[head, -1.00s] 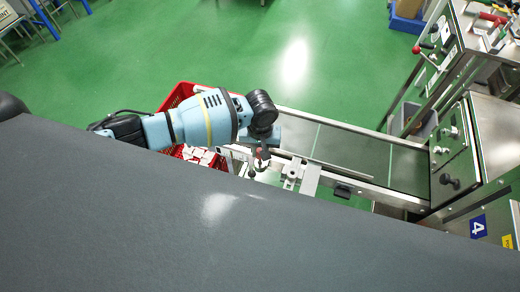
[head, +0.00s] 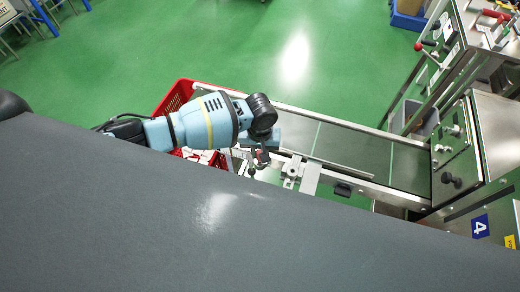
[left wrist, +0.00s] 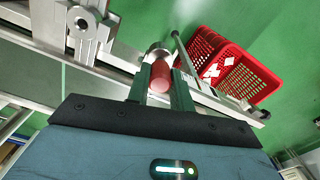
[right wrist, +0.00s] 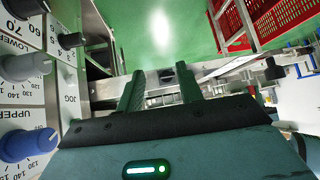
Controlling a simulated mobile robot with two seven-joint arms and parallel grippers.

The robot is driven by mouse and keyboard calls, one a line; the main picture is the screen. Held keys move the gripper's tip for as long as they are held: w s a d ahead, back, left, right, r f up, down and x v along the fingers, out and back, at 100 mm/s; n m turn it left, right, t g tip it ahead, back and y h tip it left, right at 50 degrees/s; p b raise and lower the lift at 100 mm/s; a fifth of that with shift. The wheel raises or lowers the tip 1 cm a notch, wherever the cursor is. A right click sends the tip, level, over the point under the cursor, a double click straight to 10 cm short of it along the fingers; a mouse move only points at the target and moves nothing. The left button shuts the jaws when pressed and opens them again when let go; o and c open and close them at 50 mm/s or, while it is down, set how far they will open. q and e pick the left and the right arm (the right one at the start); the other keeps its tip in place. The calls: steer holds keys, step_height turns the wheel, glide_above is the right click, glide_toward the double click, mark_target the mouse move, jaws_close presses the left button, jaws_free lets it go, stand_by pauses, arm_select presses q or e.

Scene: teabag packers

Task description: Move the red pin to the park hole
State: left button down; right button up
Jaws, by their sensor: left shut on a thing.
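My left gripper (left wrist: 161,88) is shut on the red pin (left wrist: 160,76), whose rounded red end shows between the two green fingers. A round metal piece (left wrist: 157,49) shows just beyond the fingertips; I cannot tell whether the pin touches it. In the head view the left gripper (head: 261,156) is beside the conveyor's near rail, left of a metal bracket (head: 292,171). The bracket's round boss (left wrist: 81,20) shows at the upper left of the left wrist view. I cannot make out which opening is the park hole. My right gripper (right wrist: 161,91) is open and empty.
A red crate (left wrist: 242,70) with white packets stands beside the conveyor end. The conveyor belt (head: 350,150) runs right to a machine housing (head: 490,140). In the right wrist view, a panel with a blue knob (right wrist: 20,146) is close at the left.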

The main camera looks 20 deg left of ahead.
mark_target(260, 152)
arm_select(q)
steer(key=shift+f, duration=0.5)
arm_select(e)
steer(key=shift+s+f, duration=0.15)
steer(key=shift+f, duration=0.1)
arm_select(q)
steer(key=shift+f, duration=0.55)
arm_select(e)
steer(key=shift+s+d+f, duration=0.1)
steer(key=shift+s+f, duration=0.15)
arm_select(q)
steer(key=c, duration=1.1)
jaws_free()
steer(key=shift+c, duration=0.2)
steer(key=shift+r, duration=0.15)
step_height(260, 152, up, 7)
steer(key=shift+f+p, duration=0.1)
steer(key=shift+p, duration=0.3)
steer(key=shift+r, duration=0.4)
arm_select(e)
steer(key=shift+w+d+r, duration=0.2)
steer(key=shift+w+r, duration=0.55)
steer(key=shift+r, duration=0.05)
steer(key=shift+w+a+r, duration=0.1)
steer(key=shift+r, duration=0.05)
